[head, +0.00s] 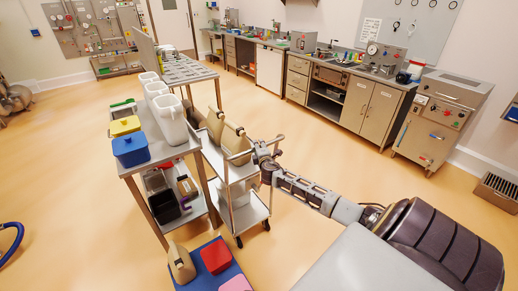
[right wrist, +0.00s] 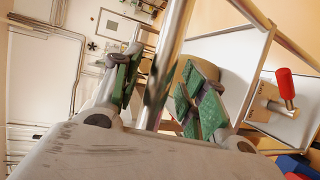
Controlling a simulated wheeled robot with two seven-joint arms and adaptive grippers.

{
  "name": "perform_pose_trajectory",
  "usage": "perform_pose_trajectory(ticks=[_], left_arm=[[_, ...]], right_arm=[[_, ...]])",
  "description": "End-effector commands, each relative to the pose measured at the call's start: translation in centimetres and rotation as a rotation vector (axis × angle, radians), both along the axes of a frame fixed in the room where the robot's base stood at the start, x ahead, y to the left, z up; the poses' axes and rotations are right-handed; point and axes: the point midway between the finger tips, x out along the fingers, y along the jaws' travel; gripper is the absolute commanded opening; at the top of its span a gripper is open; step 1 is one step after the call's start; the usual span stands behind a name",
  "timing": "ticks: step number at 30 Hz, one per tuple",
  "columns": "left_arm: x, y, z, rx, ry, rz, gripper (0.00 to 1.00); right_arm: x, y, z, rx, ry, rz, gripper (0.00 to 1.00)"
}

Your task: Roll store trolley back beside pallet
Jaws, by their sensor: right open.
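The store trolley (head: 252,209) is a light metal two-shelf cart in the middle of the head view, beside a long table. Beige jugs (head: 236,143) stand on its top shelf. My right gripper (head: 264,158) is at the trolley's handle end. In the right wrist view, its green-padded fingers (right wrist: 162,92) are apart, with a metal handle tube (right wrist: 168,60) between them; contact cannot be told. A blue pallet (head: 208,268) lies on the floor at the bottom, bearing a beige jug (head: 181,262), a red box (head: 215,255) and a pink box. My left gripper is not in view.
The long table (head: 168,150) left of the trolley carries white bins (head: 171,119), blue and yellow boxes. Counters (head: 365,105) line the back wall, with a control cabinet (head: 430,125) at right. Floor (head: 320,150) between trolley and counters is clear.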

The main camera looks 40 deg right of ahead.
Motion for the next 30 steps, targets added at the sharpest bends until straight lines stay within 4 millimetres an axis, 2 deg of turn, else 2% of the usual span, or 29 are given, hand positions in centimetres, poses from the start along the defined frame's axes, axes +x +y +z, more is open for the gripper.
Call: perform_pose_trajectory(ticks=[12, 22, 30], left_arm=[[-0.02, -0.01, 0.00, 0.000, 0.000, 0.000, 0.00], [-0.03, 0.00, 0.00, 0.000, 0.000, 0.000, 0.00], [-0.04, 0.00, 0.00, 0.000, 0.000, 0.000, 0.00]], right_arm=[[0.26, -0.15, -0.02, 0.000, 0.000, -0.001, 0.42], [0.25, -0.15, -0.03, 0.000, 0.000, -0.001, 0.01], [0.23, -0.14, -0.08, 0.000, 0.001, -0.001, 0.00]])
